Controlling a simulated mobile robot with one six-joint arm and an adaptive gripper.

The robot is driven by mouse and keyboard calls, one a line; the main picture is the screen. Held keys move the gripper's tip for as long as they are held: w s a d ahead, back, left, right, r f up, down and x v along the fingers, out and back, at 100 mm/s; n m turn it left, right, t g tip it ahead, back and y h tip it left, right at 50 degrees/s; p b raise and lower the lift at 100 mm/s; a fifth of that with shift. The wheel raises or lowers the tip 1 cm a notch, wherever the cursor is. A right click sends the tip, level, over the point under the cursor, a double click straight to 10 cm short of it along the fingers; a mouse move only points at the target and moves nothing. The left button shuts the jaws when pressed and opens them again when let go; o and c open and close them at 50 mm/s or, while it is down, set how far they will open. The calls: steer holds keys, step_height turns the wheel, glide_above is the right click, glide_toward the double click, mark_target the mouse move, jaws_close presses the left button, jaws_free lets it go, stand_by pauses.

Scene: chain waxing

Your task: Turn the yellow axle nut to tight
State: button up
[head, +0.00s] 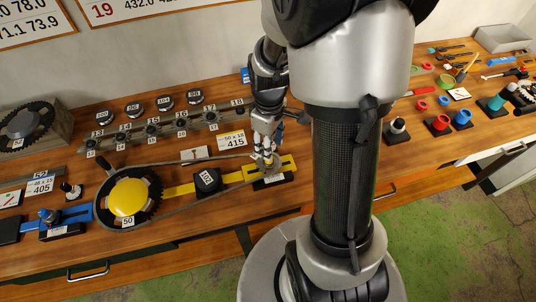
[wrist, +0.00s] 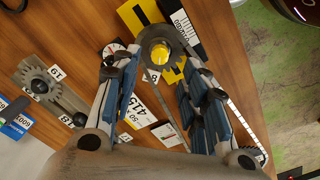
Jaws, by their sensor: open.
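The yellow axle nut (wrist: 159,52) sits on a round grey disc in the wrist view, at the right end of the yellow slotted bar (head: 184,189). In the head view, my gripper stands over that spot and mostly hides the nut. My gripper (head: 268,160) points down at it. In the wrist view my gripper (wrist: 155,64) is open, one finger to the left and one to the right of the nut. I see no clear contact with either finger. The chain (head: 184,215) runs from there to the big toothed wheel with a yellow hub (head: 128,197).
A blue fixture (head: 72,216) is at left. Coloured rings and pegs (head: 440,124) are at right. The bench front edge is close.

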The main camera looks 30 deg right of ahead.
step_height(320, 180, down, 6)
steer(key=shift+b, duration=0.55)
steer(key=shift+c, duration=0.2)
jaws_close()
